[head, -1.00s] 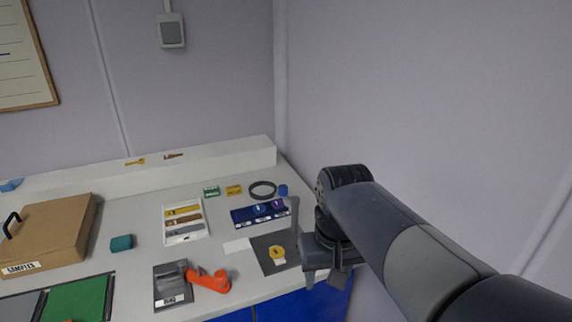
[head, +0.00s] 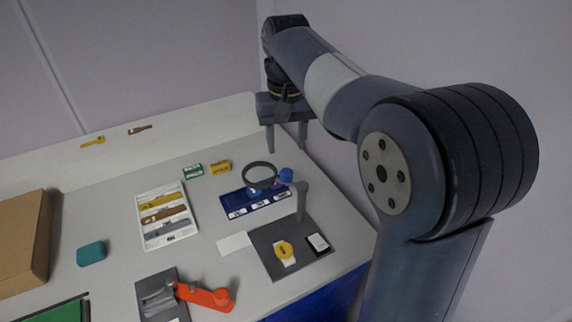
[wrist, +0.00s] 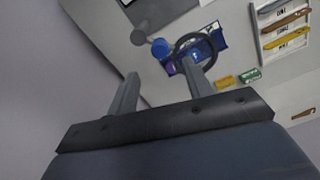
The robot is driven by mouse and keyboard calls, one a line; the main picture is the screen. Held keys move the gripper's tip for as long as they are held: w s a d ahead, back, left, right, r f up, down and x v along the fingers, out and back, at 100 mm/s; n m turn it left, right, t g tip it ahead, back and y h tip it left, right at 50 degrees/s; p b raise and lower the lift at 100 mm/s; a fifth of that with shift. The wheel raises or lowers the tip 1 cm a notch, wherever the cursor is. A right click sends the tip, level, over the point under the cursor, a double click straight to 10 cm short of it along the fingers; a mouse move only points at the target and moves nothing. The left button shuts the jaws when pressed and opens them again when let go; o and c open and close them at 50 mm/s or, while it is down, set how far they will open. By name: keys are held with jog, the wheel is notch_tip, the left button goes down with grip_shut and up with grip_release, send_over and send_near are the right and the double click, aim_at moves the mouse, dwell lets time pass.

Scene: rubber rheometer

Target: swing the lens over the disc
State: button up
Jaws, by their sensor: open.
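The lens (head: 260,164) is a dark ring on a side arm from a grey post (head: 301,202). It hangs over the blue tray (head: 238,205), behind and left of the disc. A blue knob (head: 286,175) shows just right of the ring. The yellow disc (head: 284,249) lies on a white piece on a dark grey mat (head: 265,240), uncovered by the lens. My gripper (head: 287,146) is open and empty, fingers down, behind the lens and apart from it. In the wrist view the lens (wrist: 195,36) appears beyond my fingertips (wrist: 158,70); the disc is not visible there.
A white tray of strips (head: 168,215) stands left of the blue tray. Green and yellow boxes (head: 206,169) sit behind. An orange lever (head: 205,296) and a teal block (head: 91,253) lie nearer. A wall runs close on the right.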

aim_at(287, 171)
notch_tip(287, 171, down, 8)
jog(key=shift+f, duration=0.1)
dwell(0.4)
grip_shut()
dwell(0.3)
